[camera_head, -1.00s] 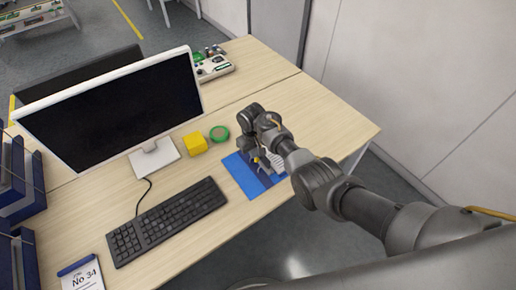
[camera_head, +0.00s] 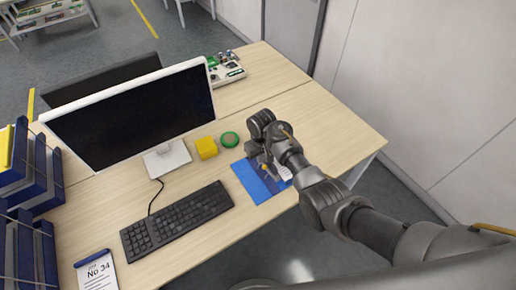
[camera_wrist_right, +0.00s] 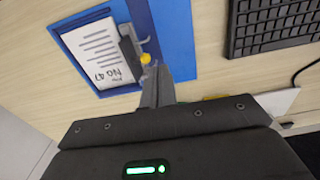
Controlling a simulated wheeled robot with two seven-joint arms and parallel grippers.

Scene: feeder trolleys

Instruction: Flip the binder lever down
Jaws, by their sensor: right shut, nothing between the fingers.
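An open blue binder (camera_head: 250,182) lies on the desk near its front edge, and it also shows in the wrist view (camera_wrist_right: 178,30). White pages marked No 47 (camera_wrist_right: 98,52) lie on one side of it, next to a dark clip and a metal mechanism. The lever's yellow knob (camera_wrist_right: 145,59) shows beside the mechanism; the lever's exact angle is unclear. My right gripper (camera_wrist_right: 156,72) is shut and empty, its fingertips close beside the yellow knob; I cannot tell whether they touch. In the head view the gripper (camera_head: 262,163) is over the binder, partly hiding it. My left gripper is out of view.
A keyboard (camera_head: 177,219), a monitor (camera_head: 135,115), a yellow block (camera_head: 206,148) and a green ring (camera_head: 229,139) are left of the binder. Blue binders (camera_head: 35,175) stand at far left, near a No 34 sheet (camera_head: 97,272). The desk's right side is clear.

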